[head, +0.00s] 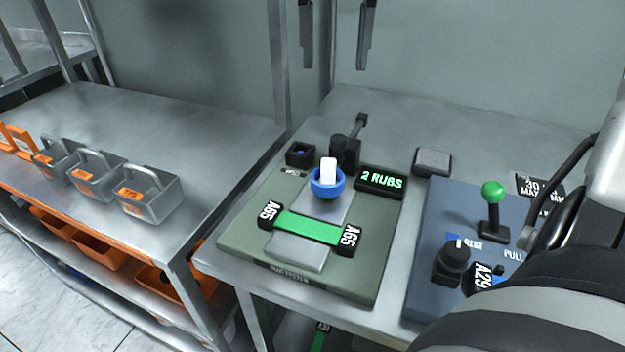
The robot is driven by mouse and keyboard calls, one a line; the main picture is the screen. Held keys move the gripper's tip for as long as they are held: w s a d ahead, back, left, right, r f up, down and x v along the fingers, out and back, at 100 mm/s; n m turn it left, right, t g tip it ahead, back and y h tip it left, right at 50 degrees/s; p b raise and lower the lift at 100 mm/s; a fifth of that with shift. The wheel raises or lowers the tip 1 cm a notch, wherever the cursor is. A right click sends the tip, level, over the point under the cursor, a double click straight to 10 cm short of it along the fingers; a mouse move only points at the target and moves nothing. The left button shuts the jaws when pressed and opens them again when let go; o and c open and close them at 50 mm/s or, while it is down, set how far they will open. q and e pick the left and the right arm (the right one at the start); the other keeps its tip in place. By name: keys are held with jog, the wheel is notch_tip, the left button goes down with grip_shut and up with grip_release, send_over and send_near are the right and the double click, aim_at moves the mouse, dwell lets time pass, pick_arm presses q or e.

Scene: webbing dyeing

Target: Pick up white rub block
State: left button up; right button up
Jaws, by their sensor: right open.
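The white rub block (328,170) stands upright in a round blue holder (327,188) on the green-grey tester (235,237). Its lower part is hidden by the holder. My right gripper (336,66) shows at the top edge as two dark fingers pointing down, spread apart with nothing between them. It is above the block in the picture and clear of it. Its palm is out of view. My left gripper is not in view.
A green strip (308,228) with black A65 end tags lies across the tester. A "2 RUBS" display (381,182) and a dark post (345,153) stand near the block. A blue-grey panel (428,225) with a green-knobbed lever (493,190) is at right. Metal baskets (150,205) stand left.

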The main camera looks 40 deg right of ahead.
aim_at(328, 162)
notch_tip(328, 162, down, 16)
jog(key=shift+w+f, duration=0.1)
grip_shut()
dwell(0.6)
